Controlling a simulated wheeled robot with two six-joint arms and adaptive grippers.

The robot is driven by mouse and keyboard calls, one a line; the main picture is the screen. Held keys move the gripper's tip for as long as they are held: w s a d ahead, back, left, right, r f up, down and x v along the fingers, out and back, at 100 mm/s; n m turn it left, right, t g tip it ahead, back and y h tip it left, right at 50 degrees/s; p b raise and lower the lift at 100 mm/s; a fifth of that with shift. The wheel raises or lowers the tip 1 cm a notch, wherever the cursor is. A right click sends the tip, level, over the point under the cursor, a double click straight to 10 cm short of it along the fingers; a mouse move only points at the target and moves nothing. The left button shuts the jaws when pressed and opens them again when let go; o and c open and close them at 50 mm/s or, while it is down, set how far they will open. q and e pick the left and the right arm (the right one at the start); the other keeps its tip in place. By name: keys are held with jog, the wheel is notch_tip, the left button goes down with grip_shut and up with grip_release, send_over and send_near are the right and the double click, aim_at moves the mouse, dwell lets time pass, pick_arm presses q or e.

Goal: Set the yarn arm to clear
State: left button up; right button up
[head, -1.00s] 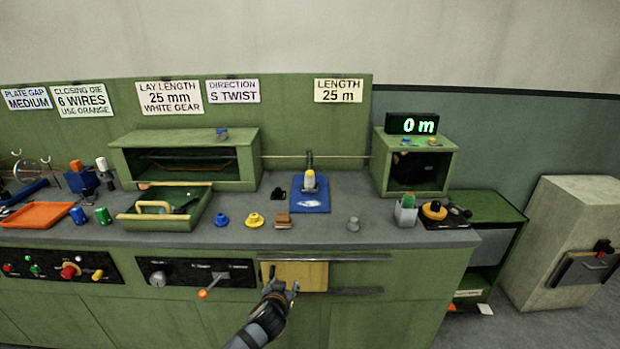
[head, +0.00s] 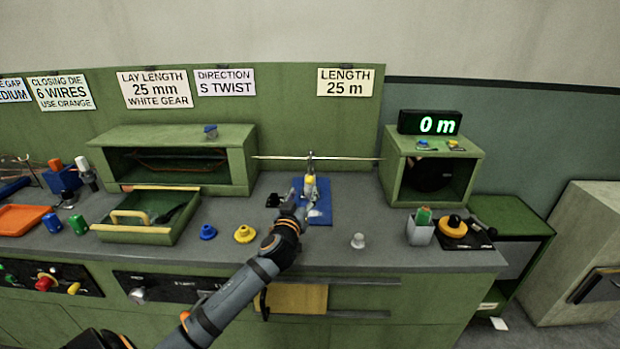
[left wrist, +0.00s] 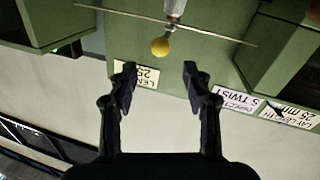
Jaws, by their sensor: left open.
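The yarn arm (head: 310,181), a grey lever with a yellow knob, stands on a blue plate (head: 324,214) at the back of the bench. Its upper end meets a thin pale strand (head: 345,158) stretched between two green housings. In the left wrist view the yellow knob (left wrist: 160,46) is ahead of the fingertips, centred between them and apart from them. My left gripper (head: 303,211) is open and empty, just in front of the knob and over the blue plate. It also shows open in the left wrist view (left wrist: 159,74). My right gripper is not in view.
Left of the arm are a green tray (head: 133,234), a blue spool (head: 207,232) and a yellow spool (head: 244,234). Right are a small grey knob (head: 358,241), a grey cup (head: 420,235) and the right housing (head: 440,152). A display (head: 430,122) reads 0 m.

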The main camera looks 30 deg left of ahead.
aim_at(309, 183)
pick_arm(q)
jog(key=x, duration=0.4)
jog(key=shift+w+p, duration=0.2)
jog(key=shift+p, duration=0.2)
jog(key=x, duration=0.4)
jog(key=shift+w+a+f+p, duration=0.2)
jog(key=shift+p, duration=0.1)
jog(key=shift+w+f, duration=0.1)
jog(key=shift+w, duration=0.05)
jog(key=c, duration=0.4)
grip_shut()
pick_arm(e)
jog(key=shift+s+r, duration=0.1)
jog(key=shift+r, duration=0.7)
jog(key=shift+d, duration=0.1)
